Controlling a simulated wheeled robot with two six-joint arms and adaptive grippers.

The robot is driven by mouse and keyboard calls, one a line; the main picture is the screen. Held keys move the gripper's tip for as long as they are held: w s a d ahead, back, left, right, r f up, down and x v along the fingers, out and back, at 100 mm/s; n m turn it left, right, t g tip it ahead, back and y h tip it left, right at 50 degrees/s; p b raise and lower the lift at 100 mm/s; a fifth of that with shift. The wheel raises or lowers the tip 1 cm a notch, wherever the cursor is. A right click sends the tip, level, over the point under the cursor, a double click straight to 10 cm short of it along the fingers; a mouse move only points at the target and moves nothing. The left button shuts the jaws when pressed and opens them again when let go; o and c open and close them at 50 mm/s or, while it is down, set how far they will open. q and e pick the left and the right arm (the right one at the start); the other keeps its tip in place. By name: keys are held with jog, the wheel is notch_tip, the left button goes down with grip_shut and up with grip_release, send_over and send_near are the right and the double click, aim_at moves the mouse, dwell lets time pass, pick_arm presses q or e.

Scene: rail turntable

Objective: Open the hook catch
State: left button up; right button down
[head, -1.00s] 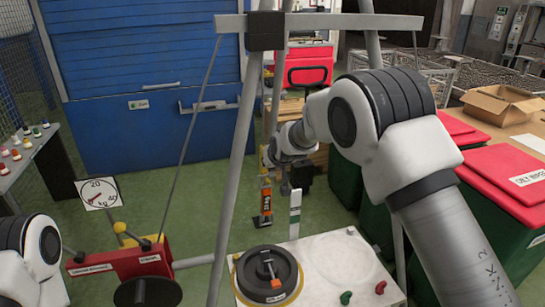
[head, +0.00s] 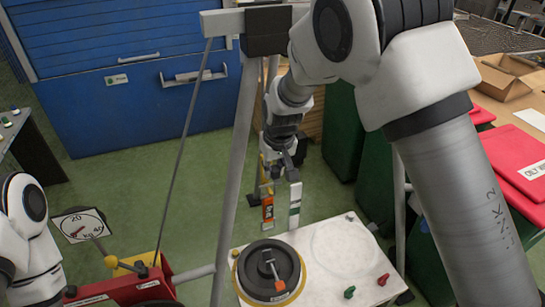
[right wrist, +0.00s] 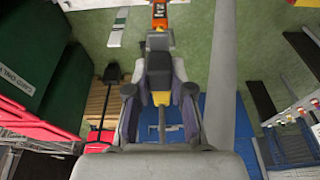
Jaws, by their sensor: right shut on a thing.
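My right gripper (head: 286,168) hangs below the tripod head, beside an orange unit with a pale label (head: 267,208). In the right wrist view its fingers (right wrist: 160,65) are closed around a dark piece with yellow below it, in line with the orange unit (right wrist: 160,12). This dark piece looks like part of the hook catch; the catch's exact shape and whether it is open are hidden by the fingers. My left arm shows at the left edge of the head view, but its gripper does not.
Grey tripod legs (head: 236,150) and a red winch (head: 120,285) are close by. Green red-lidded bins stand right.

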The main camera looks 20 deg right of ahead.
aim_at(278, 181)
jog(key=shift+r, duration=0.1)
jog(key=c, duration=1)
grip_release()
jog(key=shift+w, duration=0.1)
jog(key=v, duration=1.2)
